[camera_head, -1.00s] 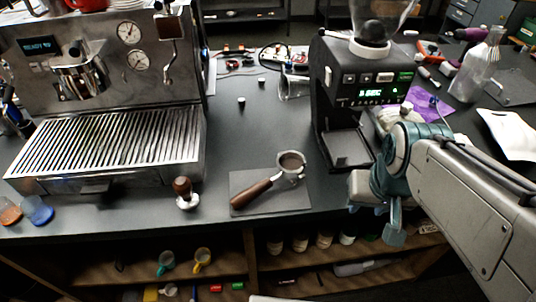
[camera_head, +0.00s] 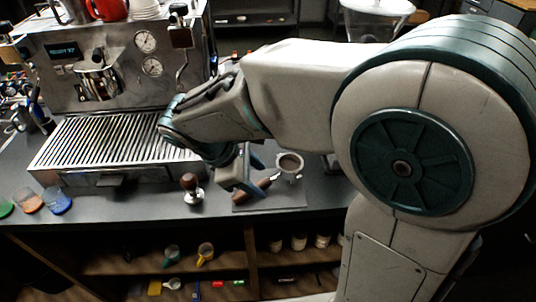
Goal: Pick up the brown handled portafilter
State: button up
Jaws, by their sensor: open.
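The portafilter lies on a dark mat (camera_head: 285,202) on the counter. Its round metal basket (camera_head: 289,165) is at the upper right and its brown handle (camera_head: 264,184) points to the lower left. My gripper (camera_head: 250,175) is open above the handle end, with blue-grey fingers that partly hide the handle. The fingers look empty; I cannot tell whether they touch the handle.
A brown-handled tamper (camera_head: 192,188) stands just left of the mat. The espresso machine (camera_head: 120,150) with its slatted drip tray fills the left. Small coloured cups (camera_head: 58,203) stand at the front left. My arm hides most of the grinder.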

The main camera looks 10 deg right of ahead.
aim_at(258, 183)
jog(key=w+a+n+t+h, duration=0.1)
jog(key=a+n+t+h, duration=0.1)
jog(key=a+n, duration=0.55)
jog(key=shift+m, duration=0.55)
jog(key=x, duration=0.2)
jog(key=p+x, duration=0.1)
jog(key=x, duration=0.4)
jog(key=shift+w+a+f, duration=0.15)
jog(key=shift+w+f, duration=0.2)
jog(key=shift+w, duration=0.05)
jog(key=shift+d+r+p+x, duration=0.1)
jog(key=shift+p+x, duration=0.25)
jog(key=shift+x, duration=1)
jog(key=shift+d+r+p+x, duration=0.1)
jog(key=shift+p+x, duration=0.25)
jog(key=shift+x, duration=1.05)
grip_shut()
